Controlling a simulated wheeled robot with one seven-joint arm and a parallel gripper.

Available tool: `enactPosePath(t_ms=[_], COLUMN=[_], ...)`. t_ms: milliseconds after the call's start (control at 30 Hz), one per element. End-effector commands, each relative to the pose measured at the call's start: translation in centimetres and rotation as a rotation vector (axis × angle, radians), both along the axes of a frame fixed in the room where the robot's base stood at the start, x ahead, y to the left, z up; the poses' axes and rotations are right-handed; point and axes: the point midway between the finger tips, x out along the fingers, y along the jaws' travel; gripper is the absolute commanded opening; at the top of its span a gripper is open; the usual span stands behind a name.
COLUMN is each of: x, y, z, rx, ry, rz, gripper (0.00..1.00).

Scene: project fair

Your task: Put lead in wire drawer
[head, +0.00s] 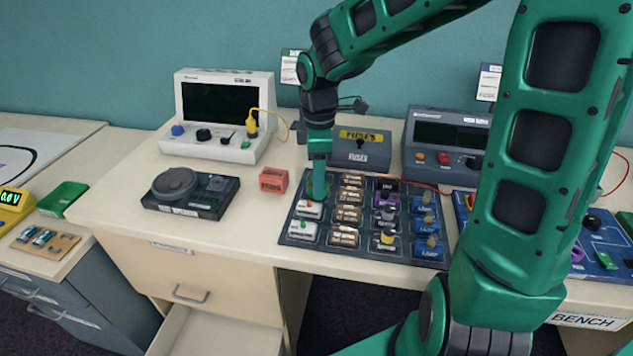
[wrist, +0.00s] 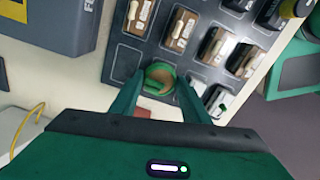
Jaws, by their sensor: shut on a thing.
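My gripper (head: 318,190) points down at the back left corner of the dark component tray (head: 284,236). In the wrist view its fingers (wrist: 162,85) are closed on a green, ring-like thing (wrist: 160,70), which looks like a coiled lead. It sits at or just above an end compartment of the tray; I cannot tell whether it touches the tray. The fingers mostly hide it in the head view. Below the bench, a pale drawer (head: 215,335) stands pulled out at the lower left. A shut drawer front (head: 190,291) with a handle is above it; their labels are unreadable.
The tray holds several white, brown, blue and other blocks. A red block (head: 273,180) and a black dial device (head: 190,192) stand left of it. A grey fuse box (head: 360,150) is behind. A white instrument (head: 222,115) has a yellow lead (head: 252,125). The bench front at left is clear.

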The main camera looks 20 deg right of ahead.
Motion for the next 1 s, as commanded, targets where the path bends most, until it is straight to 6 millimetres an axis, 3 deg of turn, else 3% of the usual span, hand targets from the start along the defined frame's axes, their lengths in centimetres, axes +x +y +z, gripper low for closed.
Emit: enactPosePath(t_ms=[233,600,800,1000], x=[0.1,-4.6,-6.0,-6.6], y=[0.0,6.8,8.8,9.6], z=[3.8,8.4,9.8,10.4], rx=[-0.002,0.000,0.000,0.000], ry=[-0.007,-0.004,-0.002,-0.002], rz=[0.000,0.005,0.002,0.001], gripper=[0.17,0.17,0.17,0.17])
